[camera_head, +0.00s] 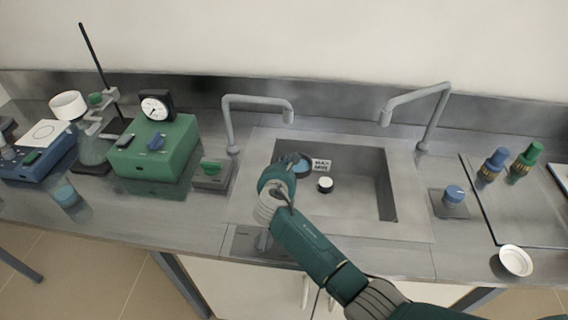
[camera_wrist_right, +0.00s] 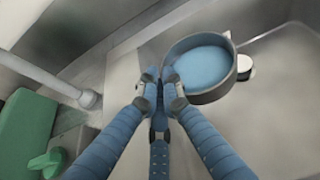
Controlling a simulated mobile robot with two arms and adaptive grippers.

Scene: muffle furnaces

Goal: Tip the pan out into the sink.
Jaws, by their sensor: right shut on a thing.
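The pan (camera_wrist_right: 208,62) is a small round grey vessel with blue contents, seen in the right wrist view. In the head view the pan (camera_head: 299,160) shows at the back left of the sink, partly hidden by my gripper. My right gripper (camera_head: 280,178) is over the sink's left side. In the wrist view its fingers (camera_wrist_right: 160,88) are shut at the pan's near left side; the exact grip is hard to see. The pan looks roughly level. The sink (camera_head: 358,205) is a grey rectangular basin. My left gripper is not in view.
Two grey taps (camera_head: 232,120) (camera_head: 432,118) stand behind the sink. A white label (camera_head: 321,165) and a black-and-white round piece (camera_head: 325,185) are in the sink. A green device (camera_head: 155,150) stands left, a white dish (camera_head: 515,261) right. The sink's right half is clear.

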